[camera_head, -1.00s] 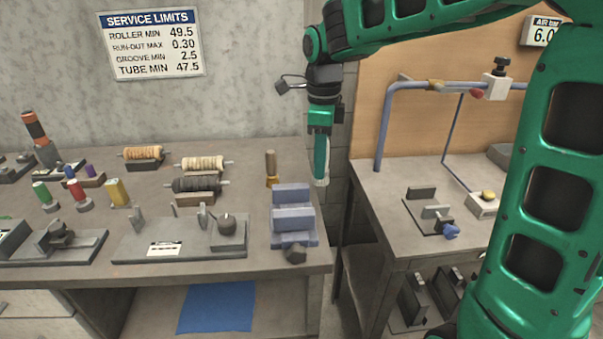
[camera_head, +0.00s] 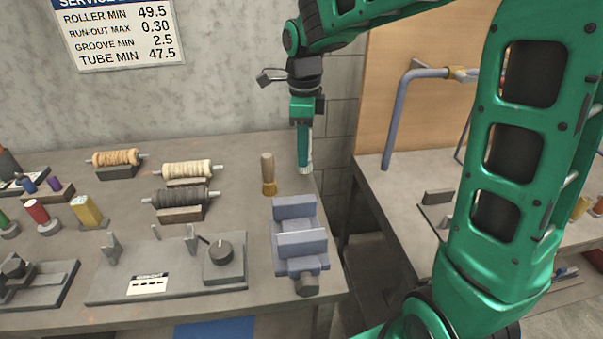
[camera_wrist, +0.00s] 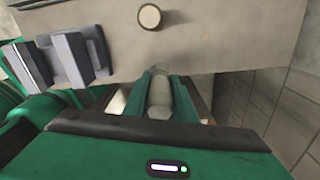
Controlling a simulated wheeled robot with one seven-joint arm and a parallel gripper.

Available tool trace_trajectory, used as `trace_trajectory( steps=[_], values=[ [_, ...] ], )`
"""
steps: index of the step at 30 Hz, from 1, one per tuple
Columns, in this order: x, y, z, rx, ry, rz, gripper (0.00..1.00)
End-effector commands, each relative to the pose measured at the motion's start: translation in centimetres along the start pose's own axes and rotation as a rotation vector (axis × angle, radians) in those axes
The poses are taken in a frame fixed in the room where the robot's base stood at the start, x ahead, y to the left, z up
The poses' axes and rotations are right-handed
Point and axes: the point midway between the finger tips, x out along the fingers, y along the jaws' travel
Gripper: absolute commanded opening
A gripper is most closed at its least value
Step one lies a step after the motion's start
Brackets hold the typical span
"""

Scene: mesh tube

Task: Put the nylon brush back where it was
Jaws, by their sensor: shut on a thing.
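My gripper (camera_head: 304,165) points down at the right edge of the grey workbench (camera_head: 225,215) and is shut on a pale, slim brush. Only the whitish lower end of this nylon brush (camera_head: 306,171) shows below the green fingers. In the wrist view, the brush (camera_wrist: 159,92) is a grey-white cylinder between the two fingers (camera_wrist: 160,78), close to the bench edge. Its handle is mostly hidden. A second upright tool with a wooden handle and brass-coloured base (camera_head: 268,175) stands on the bench just left of my gripper, apart from it; its round top (camera_wrist: 150,16) shows in the wrist view.
A blue-grey vise-like block (camera_head: 300,240) stands at the bench's front right. Wound rollers (camera_head: 185,170) and a grey fixture (camera_head: 170,265) lie further left. A gap separates this bench from the right-hand one (camera_head: 400,190). Bare bench surrounds the wooden-handled tool.

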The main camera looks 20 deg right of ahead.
Motion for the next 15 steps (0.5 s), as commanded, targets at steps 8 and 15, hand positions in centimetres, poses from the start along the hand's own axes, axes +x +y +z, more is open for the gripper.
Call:
trace_trajectory(
  steps=[8,15],
  values=[
    [2.6,0.0,-0.1,0.001,0.000,0.000,0.00],
    [5.5,0.0,-0.1,0.001,0.002,0.002,0.00]
  ],
)
